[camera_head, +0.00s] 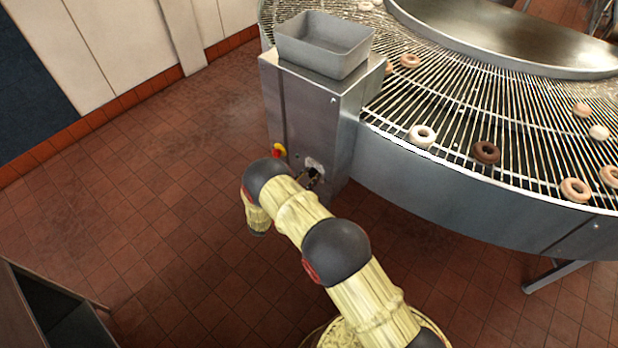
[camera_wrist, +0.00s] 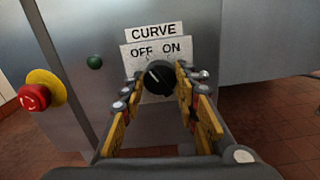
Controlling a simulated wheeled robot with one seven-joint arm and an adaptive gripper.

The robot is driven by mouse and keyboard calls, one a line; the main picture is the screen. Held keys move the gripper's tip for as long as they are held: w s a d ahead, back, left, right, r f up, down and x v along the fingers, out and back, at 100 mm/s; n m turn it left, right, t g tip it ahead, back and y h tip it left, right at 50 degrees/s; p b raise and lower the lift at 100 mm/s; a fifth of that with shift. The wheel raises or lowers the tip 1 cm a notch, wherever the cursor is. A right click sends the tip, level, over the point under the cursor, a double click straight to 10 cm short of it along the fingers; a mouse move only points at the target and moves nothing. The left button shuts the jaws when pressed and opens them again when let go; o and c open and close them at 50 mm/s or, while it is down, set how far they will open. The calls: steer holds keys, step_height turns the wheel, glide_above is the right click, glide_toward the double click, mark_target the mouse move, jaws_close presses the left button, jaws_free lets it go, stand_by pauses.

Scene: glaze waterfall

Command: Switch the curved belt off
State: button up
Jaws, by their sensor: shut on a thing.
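The black rotary knob (camera_wrist: 160,79) sits on a pale plate (camera_wrist: 128,58) labelled CURVE, with OFF at the left and ON at the right. A short light mark on the knob leans toward its upper left, on the OFF side. My gripper (camera_wrist: 157,80) has one finger on each side of the knob and is shut on it. In the head view my gripper (camera_head: 314,176) is at the front of the grey control cabinet (camera_head: 309,116), and the knob is hard to make out there. The curved belt (camera_head: 458,123) is a wire conveyor carrying several doughnuts.
A red emergency button on a yellow base (camera_wrist: 37,93) is left of the knob, with a small green button (camera_wrist: 95,62) between them. A grey bin (camera_head: 325,45) stands on the cabinet. The tiled floor (camera_head: 150,220) to the left is clear. A dark cabinet (camera_head: 50,310) is at lower left.

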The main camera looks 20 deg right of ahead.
stand_by(0.4)
steer(key=o, duration=1.1)
steer(key=shift+o, duration=0.2)
steer(key=shift+a, duration=0.1)
steer(key=v, duration=1.2)
